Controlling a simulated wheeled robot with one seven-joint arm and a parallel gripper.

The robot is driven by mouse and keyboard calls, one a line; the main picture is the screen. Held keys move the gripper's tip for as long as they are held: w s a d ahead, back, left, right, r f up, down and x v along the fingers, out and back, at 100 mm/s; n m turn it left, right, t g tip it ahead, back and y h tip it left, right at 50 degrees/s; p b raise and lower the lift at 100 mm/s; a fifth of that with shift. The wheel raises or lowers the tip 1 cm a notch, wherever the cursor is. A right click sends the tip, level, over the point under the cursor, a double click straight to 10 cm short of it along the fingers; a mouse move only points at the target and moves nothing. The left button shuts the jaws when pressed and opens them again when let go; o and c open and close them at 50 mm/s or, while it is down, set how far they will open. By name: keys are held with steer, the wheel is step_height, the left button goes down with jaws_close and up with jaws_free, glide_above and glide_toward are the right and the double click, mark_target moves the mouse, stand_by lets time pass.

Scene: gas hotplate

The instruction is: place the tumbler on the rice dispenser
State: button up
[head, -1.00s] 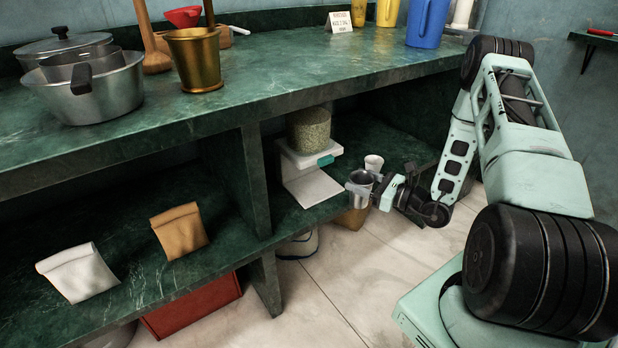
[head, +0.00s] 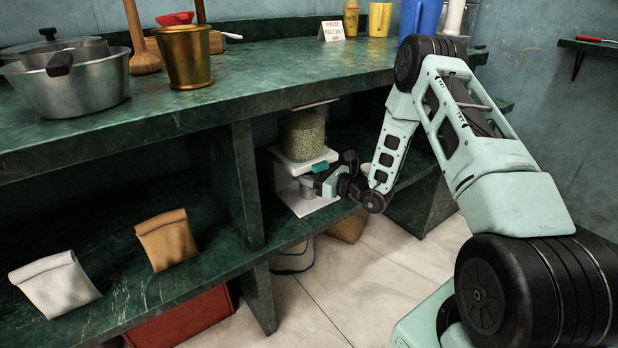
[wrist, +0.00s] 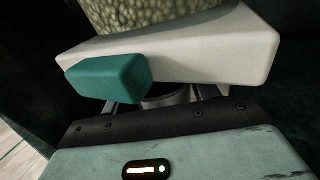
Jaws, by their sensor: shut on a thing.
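The rice dispenser (head: 302,137) stands on the lower shelf, a grain-filled container over a white body with a teal lever (head: 320,166). My gripper (head: 316,186) reaches in from the right, shut on the metal tumbler (head: 307,188). The tumbler looks upright under the dispenser's head and over its white base (head: 312,207); I cannot tell if it touches the base. In the wrist view, the white head (wrist: 215,50) and teal lever (wrist: 108,80) lie just beyond my gripper. Only a dark sliver of the tumbler (wrist: 165,101) shows there; the rest is hidden.
The green counter (head: 250,85) overhangs the shelf, with a shelf divider (head: 248,185) left of the dispenser. A tan bag (head: 167,239) and a white bag (head: 55,284) lie farther left. A brass pot (head: 184,57) and a steel pan (head: 75,85) stand on the counter.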

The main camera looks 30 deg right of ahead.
steer(key=shift+f, duration=0.2)
steer(key=o, duration=1)
steer(key=shift+r, duration=0.1)
steer(key=shift+s+r, duration=0.1)
steer(key=shift+s, duration=0.05)
steer(key=p+v, duration=0.4)
steer(key=v, duration=0.7)
steer(key=shift+s+d, duration=0.2)
steer(key=shift+s, duration=0.15)
